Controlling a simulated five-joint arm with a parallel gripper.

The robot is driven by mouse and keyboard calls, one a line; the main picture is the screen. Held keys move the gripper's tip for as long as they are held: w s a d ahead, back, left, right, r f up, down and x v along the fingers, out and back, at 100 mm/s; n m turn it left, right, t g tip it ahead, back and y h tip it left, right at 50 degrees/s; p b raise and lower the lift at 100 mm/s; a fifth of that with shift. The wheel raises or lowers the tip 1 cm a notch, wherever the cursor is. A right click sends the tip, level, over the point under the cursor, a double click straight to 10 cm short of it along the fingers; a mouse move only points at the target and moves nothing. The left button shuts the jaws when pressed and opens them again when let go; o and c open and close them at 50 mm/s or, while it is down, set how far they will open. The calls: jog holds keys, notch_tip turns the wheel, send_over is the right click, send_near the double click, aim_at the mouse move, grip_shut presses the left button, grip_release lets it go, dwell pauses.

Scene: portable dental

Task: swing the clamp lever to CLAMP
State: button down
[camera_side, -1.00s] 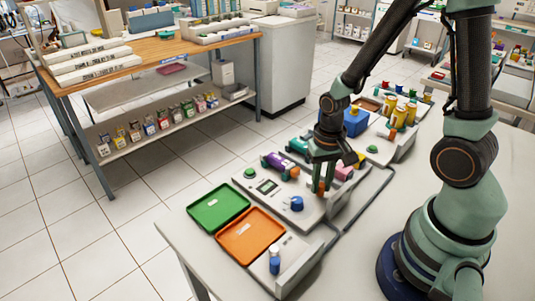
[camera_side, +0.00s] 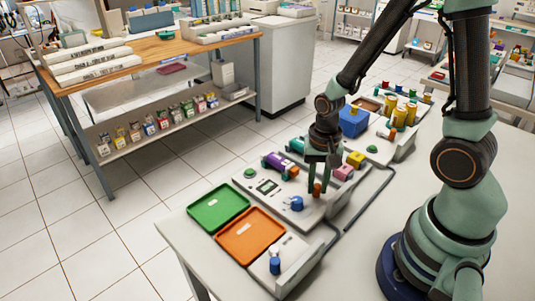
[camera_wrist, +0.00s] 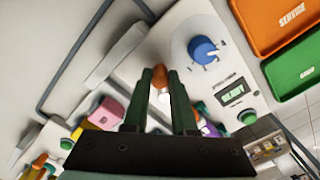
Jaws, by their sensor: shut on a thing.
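The clamp lever shows as an orange-ended handle (camera_side: 317,188) on the pale control unit (camera_side: 269,205). My gripper (camera_side: 318,181) reaches down to it and is shut on it. In the wrist view, the orange and white lever end (camera_wrist: 163,97) lies between the two green fingers of my gripper (camera_wrist: 160,74). The fingers hide much of the lever, and I cannot read a CLAMP mark. A blue knob (camera_side: 297,203) stands on the unit beside my gripper; it also shows in the wrist view (camera_wrist: 202,49).
A green tray (camera_side: 218,205) and an orange tray (camera_side: 248,238) lie left of the unit. A purple cylinder (camera_side: 278,164), a pink block (camera_side: 344,172) and a yellow block (camera_side: 356,159) are close to my gripper. A dark cable runs along the unit's right side.

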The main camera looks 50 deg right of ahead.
jog(key=c, duration=0.7)
grip_release()
notch_tip(320, 180, up, 12)
jog(key=shift+r, duration=0.1)
notch_tip(320, 180, up, 9)
jog(key=n+t, duration=0.5)
jog(key=n, duration=0.4)
send_over(317, 186)
jog(key=a, duration=0.2)
jog(key=shift+w+r+n+t, duration=0.15)
jog(key=shift+w+n+t, duration=0.05)
jog(key=shift+n+t, duration=0.1)
